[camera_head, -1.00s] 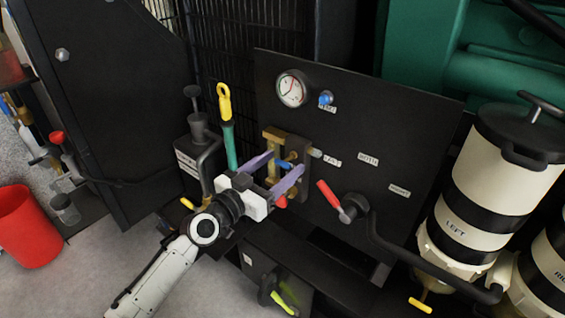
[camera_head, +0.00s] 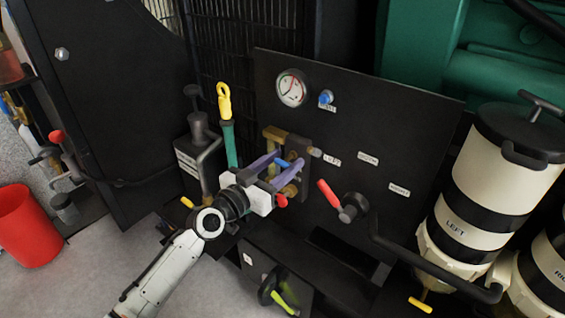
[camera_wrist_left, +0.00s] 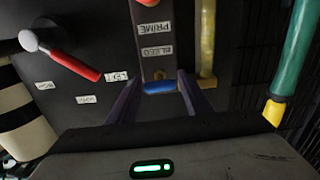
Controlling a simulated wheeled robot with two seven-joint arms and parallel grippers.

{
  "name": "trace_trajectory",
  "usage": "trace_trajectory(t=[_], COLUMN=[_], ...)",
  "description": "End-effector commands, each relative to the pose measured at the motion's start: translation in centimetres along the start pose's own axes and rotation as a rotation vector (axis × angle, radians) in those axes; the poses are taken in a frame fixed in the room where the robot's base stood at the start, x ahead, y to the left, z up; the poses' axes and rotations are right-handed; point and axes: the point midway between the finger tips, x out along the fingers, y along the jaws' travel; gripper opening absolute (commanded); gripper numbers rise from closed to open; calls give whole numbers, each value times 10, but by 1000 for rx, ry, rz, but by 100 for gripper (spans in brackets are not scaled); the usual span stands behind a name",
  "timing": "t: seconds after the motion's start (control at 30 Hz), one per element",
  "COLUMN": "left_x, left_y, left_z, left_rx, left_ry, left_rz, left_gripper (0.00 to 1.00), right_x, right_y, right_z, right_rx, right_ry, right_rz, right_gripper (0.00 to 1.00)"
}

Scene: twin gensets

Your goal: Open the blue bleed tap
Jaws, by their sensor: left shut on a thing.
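The blue bleed tap (camera_wrist_left: 160,87) sits below the BLEED label (camera_wrist_left: 160,51) on a dark block in the left wrist view. In the head view the blue tap (camera_head: 283,163) shows between the purple fingers of my left gripper (camera_head: 280,170). The fingers are on either side of the tap's bar and shut on it. The gripper body partly hides the block's lower part. My right gripper is not in view.
A red-handled lever (camera_head: 328,193) is right of the block, below a pressure gauge (camera_head: 291,89). A green-handled tool with a yellow top (camera_head: 224,103) stands close on the left. The LEFT filter canister (camera_head: 497,170) stands at the right.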

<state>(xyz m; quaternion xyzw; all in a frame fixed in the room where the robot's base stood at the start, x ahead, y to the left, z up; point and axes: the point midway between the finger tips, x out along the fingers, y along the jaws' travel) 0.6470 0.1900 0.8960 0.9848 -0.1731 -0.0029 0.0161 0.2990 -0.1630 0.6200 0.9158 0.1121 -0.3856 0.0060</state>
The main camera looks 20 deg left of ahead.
Motion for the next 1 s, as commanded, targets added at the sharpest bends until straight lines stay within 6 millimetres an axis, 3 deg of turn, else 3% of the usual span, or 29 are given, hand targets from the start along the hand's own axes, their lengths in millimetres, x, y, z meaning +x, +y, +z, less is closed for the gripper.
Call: trace_trajectory(t=[0.27,1.0], left_x=[0,0], left_y=[0,-1], left_z=[0,1], left_rx=[-159,-858], left_ry=[0,-1], left_rz=[1,0], left_gripper=[23,23], right_x=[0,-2], right_y=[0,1], right_z=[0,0], right_rx=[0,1], right_ry=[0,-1], right_rz=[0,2], right_gripper=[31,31])
